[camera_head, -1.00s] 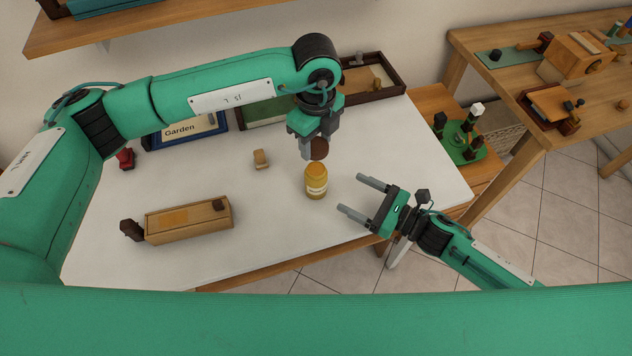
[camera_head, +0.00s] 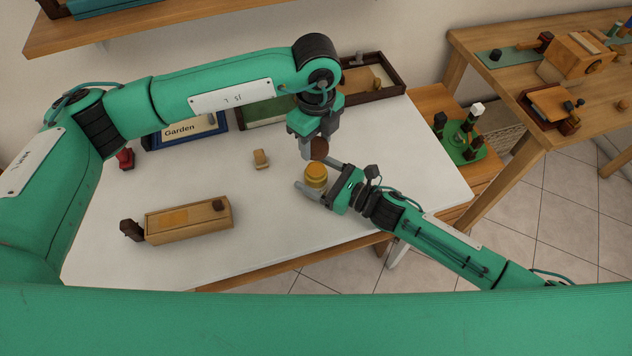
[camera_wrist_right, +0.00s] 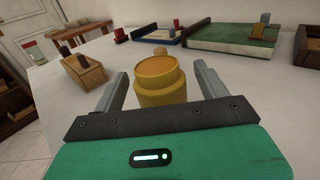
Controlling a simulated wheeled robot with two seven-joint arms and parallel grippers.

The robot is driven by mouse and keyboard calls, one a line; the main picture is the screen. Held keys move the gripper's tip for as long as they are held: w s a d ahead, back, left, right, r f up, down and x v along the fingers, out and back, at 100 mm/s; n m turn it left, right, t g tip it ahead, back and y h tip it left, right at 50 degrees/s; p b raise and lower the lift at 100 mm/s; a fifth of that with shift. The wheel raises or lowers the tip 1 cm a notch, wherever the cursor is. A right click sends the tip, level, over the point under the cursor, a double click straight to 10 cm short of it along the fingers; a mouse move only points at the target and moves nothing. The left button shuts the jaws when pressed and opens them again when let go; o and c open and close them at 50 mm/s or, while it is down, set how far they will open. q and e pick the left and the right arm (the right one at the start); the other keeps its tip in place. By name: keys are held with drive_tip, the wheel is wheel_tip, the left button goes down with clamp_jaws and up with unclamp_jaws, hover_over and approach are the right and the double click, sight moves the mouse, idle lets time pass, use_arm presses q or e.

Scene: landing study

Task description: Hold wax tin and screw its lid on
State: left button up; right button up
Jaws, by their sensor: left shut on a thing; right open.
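The yellow wax tin (camera_head: 316,175) stands upright on the white table, with an orange-brown open top. In the right wrist view the tin (camera_wrist_right: 163,88) is between the two fingers of my right gripper. That right gripper (camera_head: 316,180) is open around the tin, with a visible gap on each side in the wrist view. My left gripper (camera_head: 313,150) is above and behind the tin, pointing down. It is shut on a dark brown round lid (camera_head: 320,148), held apart from the tin.
A wooden box (camera_head: 188,222) lies at the front left of the white table (camera_head: 260,245). A small wooden piece (camera_head: 261,159) stands behind the tin to the left. A Garden book (camera_head: 186,130) and a dark-framed tray (camera_head: 375,78) are at the back.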

drive_tip(key=c, duration=1.5)
use_arm(q)
hover_over(316, 169)
drive_tip(key=shift+f, duration=2.5)
use_arm(e)
drive_tip(key=shift+o, duration=0.2)
use_arm(q)
drive_tip(key=shift+f, duration=0.85)
drive_tip(key=shift+f, duration=0.55)
